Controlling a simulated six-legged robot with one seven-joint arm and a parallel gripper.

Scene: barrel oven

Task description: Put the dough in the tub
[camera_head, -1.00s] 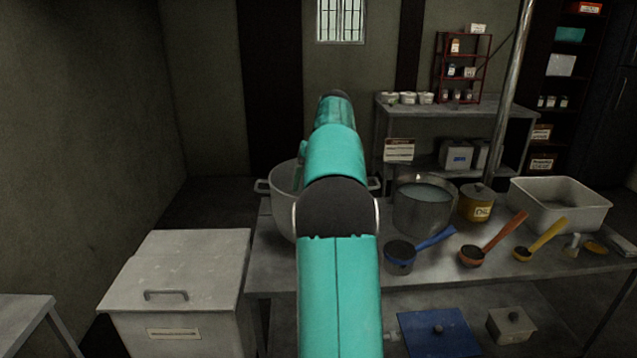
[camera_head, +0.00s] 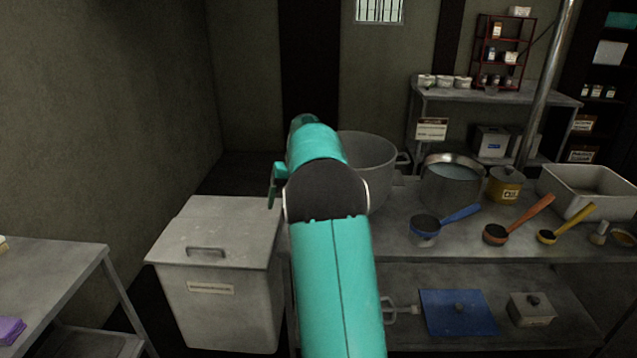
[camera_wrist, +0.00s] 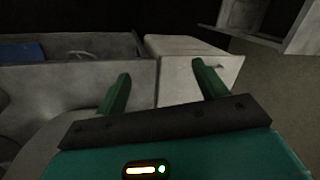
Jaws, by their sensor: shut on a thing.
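My gripper shows in the wrist view (camera_wrist: 164,88) with its two green fingers standing apart. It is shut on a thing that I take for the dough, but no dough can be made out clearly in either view. A pale rounded shape (camera_wrist: 68,138) lies by the left finger; I cannot tell if it is dough or pot. An open pale rectangular tub (camera_head: 572,204) stands at the table's right. A large lidded bin (camera_head: 225,305) stands left of the table; I cannot tell which of these the task means.
A big grey pot (camera_head: 383,160) stands on the table, partly behind my arm. A pan of liquid (camera_head: 450,190), a yellow pot (camera_head: 506,188) and several scoops fill the tabletop. Another table (camera_head: 50,275) stands at the left, with a purple thing (camera_head: 10,330) on it.

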